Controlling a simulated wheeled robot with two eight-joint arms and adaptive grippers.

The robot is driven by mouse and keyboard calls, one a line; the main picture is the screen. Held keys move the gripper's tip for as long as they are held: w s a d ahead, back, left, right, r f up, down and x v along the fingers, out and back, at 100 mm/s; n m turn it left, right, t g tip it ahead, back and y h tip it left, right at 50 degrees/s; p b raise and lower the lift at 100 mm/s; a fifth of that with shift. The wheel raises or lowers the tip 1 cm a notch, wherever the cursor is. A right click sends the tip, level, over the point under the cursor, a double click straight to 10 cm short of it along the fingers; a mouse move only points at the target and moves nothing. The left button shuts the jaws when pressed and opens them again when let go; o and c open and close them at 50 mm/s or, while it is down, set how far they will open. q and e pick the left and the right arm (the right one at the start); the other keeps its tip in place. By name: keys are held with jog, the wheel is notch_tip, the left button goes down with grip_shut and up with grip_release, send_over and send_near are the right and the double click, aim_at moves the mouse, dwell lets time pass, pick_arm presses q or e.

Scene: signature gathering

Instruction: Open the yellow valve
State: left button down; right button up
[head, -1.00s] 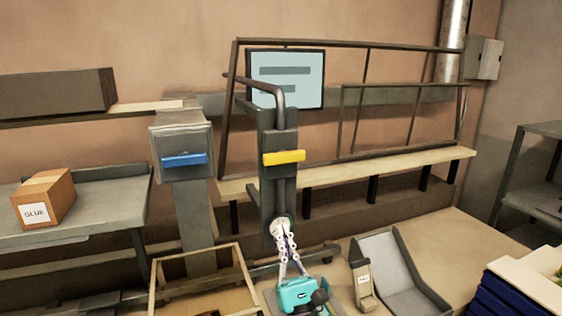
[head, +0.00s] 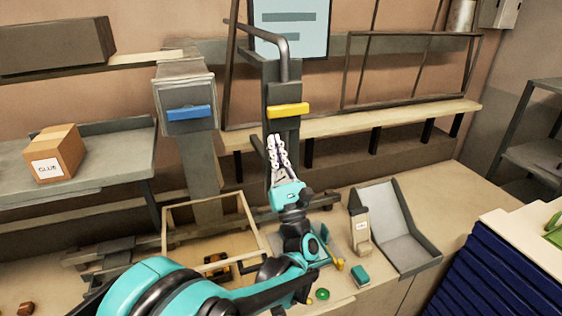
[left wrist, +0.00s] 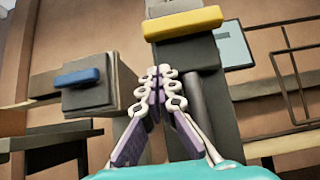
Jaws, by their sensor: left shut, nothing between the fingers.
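The yellow valve (head: 288,110) is a flat horizontal bar on the front of a dark upright post with a bent pipe on top. It also shows at the top of the left wrist view (left wrist: 183,23). My left gripper (head: 275,138) is shut and empty, with its fingers pointing up just below the yellow valve and slightly to its left in the head view. In the left wrist view its fingertips (left wrist: 160,70) meet below the valve, apart from it in the picture. My right gripper is not in view.
A blue bar (head: 189,113) sits on a grey box on a post to the left. A glue box (head: 56,153) stands on the left shelf. A wooden frame (head: 210,228), a grey tray (head: 400,235) and small items lie on the bench below. A blue crate (head: 455,270) is at the right.

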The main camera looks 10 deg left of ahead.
aim_at(286, 108)
pick_arm(q)
notch_tip(286, 108, up, 4)
jog(key=shift+s+d+f+p, duration=0.1)
jog(key=shift+p, duration=0.45)
jog(key=shift+s+a+m+t+h, duration=0.1)
jog(key=shift+a+m+t+h, duration=0.1)
jog(key=shift+m+t+h, duration=0.5)
